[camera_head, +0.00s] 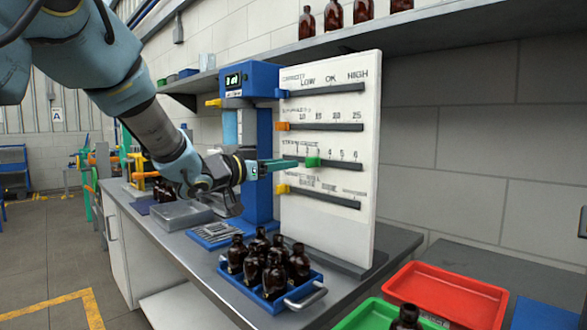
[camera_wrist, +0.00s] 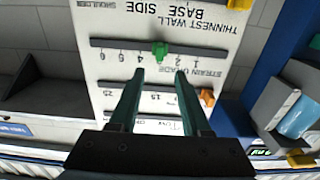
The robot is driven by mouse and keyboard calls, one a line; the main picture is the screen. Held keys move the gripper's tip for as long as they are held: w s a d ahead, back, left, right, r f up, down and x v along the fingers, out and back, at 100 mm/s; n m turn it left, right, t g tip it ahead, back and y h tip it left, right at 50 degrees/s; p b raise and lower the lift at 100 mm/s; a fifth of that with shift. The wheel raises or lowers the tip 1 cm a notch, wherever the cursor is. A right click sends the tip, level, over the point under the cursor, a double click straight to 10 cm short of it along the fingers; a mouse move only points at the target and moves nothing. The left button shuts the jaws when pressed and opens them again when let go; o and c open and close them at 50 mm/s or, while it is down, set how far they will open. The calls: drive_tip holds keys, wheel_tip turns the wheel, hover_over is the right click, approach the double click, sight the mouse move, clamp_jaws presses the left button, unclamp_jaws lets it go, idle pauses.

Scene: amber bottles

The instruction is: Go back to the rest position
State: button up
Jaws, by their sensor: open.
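My gripper (camera_head: 292,163) is at the front of a white upright panel (camera_head: 338,230) in the head view, on the row with the green slider knob (camera_head: 313,162). In the wrist view my gripper (camera_wrist: 159,72) has its two teal fingers apart with nothing between them. The green knob (camera_wrist: 160,50) shows just beyond the fingertips, roughly centred between them. It looks apart from the fingers. In the head view the knob sits near the low-middle numbers of its slot. The arm reaches in from the upper left.
The panel also has blue (camera_head: 281,93), orange (camera_head: 282,126) and yellow (camera_head: 282,189) knobs. A blue machine (camera_head: 262,110) stands beside it. Below, a blue tray (camera_head: 270,303) holds several amber bottles. A red tray (camera_head: 470,287) is at right. A shelf (camera_head: 440,32) runs above.

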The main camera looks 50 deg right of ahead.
drive_tip(key=shift+a, duration=0.35)
idle(0.3)
drive_tip(key=w+a+f+n+t+y, duration=0.2)
drive_tip(key=w+a+f+n+t, duration=0.15)
drive_tip(key=w+a, duration=0.3)
drive_tip(key=w+a+f+n+t+y, duration=0.2)
drive_tip(key=w+a+t, duration=0.25)
drive_tip(key=w, duration=0.35)
drive_tip(key=w+a+f+n+t+y, duration=0.1)
drive_tip(key=w+a+f+n+y, duration=0.15)
drive_tip(key=a, duration=0.55)
drive_tip(key=w+a+f+n+t+y, duration=0.1)
drive_tip(key=w+a+f+n+y, duration=0.2)
drive_tip(key=a, duration=0.6)
drive_tip(key=a+f+n+y, duration=0.1)
drive_tip(key=a+f+y, duration=0.4)
drive_tip(key=a, duration=0.6)
drive_tip(key=s+a+f+n+g+y, duration=0.1)
drive_tip(key=s+a+f+n+g, duration=0.1)
drive_tip(key=s+a, duration=0.6)
drive_tip(key=s+a+f+n+g+y, duration=0.2)
drive_tip(key=s+a+f+n+g, duration=0.1)
drive_tip(key=s+a+f+g, duration=0.2)
drive_tip(key=s+a+f, duration=0.2)
drive_tip(key=s+a, duration=0.2)
drive_tip(key=a, duration=0.2)
drive_tip(key=shift+s, duration=0.2)
